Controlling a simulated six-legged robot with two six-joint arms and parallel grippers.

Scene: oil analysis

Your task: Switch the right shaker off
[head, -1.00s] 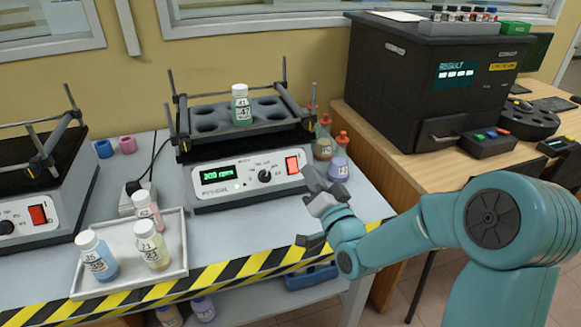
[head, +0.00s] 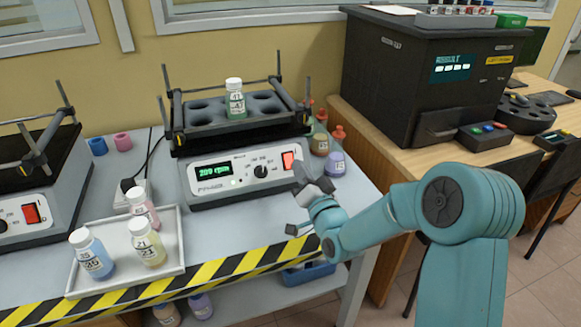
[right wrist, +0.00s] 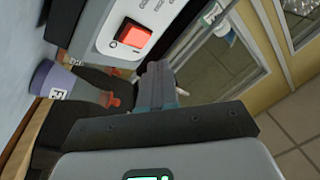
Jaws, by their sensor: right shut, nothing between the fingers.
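The right shaker (head: 230,185) stands on the grey bench, with a lit green display (head: 213,170) that reads about 209 rpm. Its lit red switch (head: 288,161) is at the right end of the front panel and also shows in the right wrist view (right wrist: 134,36). My right gripper (head: 300,176) is shut and empty, just in front of and slightly right of the switch. In the right wrist view the fingers (right wrist: 158,84) are below and right of the switch, seemingly apart from it. My left gripper is not in view.
A second shaker (head: 38,212) with a red switch stands at the left. A white tray (head: 168,272) holds several bottles near the striped bench edge. Small flasks (head: 335,163) stand right of the right shaker. A black analyser (head: 410,85) stands on the wooden table.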

